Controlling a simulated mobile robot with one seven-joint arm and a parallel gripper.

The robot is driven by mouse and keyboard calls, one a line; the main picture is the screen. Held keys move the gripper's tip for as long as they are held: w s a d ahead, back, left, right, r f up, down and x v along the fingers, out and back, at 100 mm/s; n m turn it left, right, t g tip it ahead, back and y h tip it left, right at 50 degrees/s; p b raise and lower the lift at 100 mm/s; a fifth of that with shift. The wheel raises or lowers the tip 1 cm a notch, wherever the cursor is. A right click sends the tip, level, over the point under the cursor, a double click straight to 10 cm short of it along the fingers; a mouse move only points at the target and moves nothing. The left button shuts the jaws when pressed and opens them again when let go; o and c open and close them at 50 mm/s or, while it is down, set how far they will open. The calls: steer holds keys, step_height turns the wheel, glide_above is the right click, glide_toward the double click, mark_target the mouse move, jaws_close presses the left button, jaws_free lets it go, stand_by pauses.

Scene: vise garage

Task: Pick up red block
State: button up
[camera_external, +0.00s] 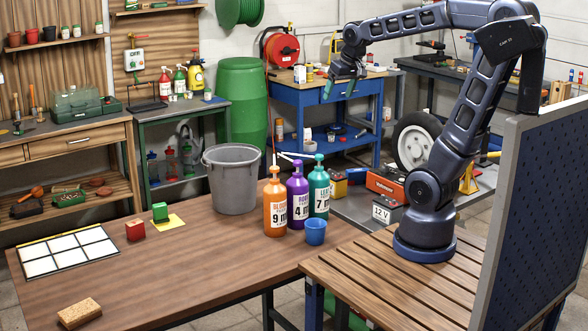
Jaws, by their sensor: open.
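The red block (135,229) is a small cube standing on the brown wooden table, between the white-squared board and the green block. My gripper (341,88) hangs in the air, high above and well to the right of the red block, beyond the bottles in the picture. It is open and nothing shows between its fingers. The red block is fully in view and nothing touches it.
A green block (160,211) sits beside a yellow sheet (170,222). A grey bucket (232,180), orange (276,205), purple and teal bottles, and a blue cup (315,232) stand farther right. A cork-like brick (79,313) lies in front. The table's front middle is clear.

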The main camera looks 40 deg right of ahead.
steer(key=w+a+f, duration=0.1)
steer(key=w+a, duration=1)
steer(key=w, duration=0.3)
steer(key=n, duration=0.2)
glide_above(135, 223)
steer(key=s, duration=0.3)
step_height(135, 223, down, 32)
steer(key=r, duration=0.1)
steer(key=shift+d+x, duration=0.15)
steer(key=shift+x, duration=2.5)
steer(key=shift+d+x, duration=0.1)
steer(key=shift+x, duration=2.6)
steer(key=shift+s, duration=0.1)
steer(key=c, duration=1.1)
steer(key=shift+o, duration=0.2)
steer(key=shift+r, duration=0.15)
